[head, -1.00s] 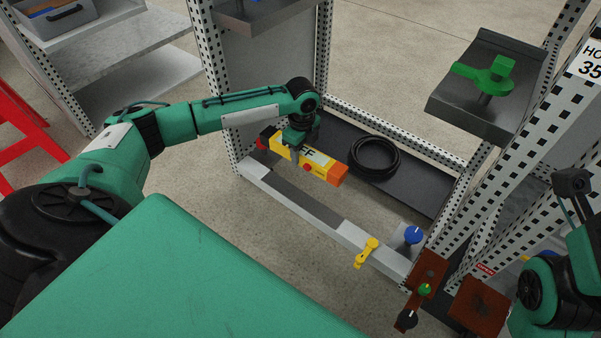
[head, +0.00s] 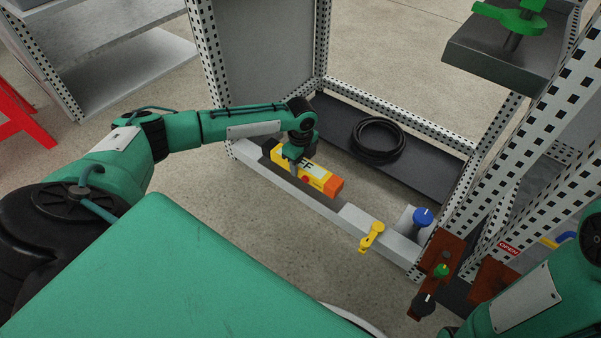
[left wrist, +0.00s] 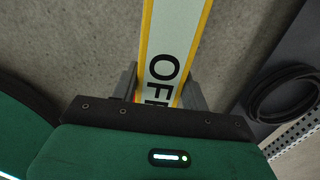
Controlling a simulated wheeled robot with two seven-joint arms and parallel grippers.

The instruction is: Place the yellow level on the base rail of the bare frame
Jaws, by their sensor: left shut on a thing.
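The yellow level (head: 313,175), with an orange end and a pale label, lies lengthwise along the front base rail (head: 325,205) of the bare frame. My right gripper is out of view.
A yellow handle (head: 372,236) and a blue knob (head: 422,217) sit toward the rail's right end. A coiled black cable (head: 377,140) lies on the dark floor panel behind. Perforated posts (head: 212,75) rise at the frame's left. A green handle (head: 510,17) is on a grey box at upper right.

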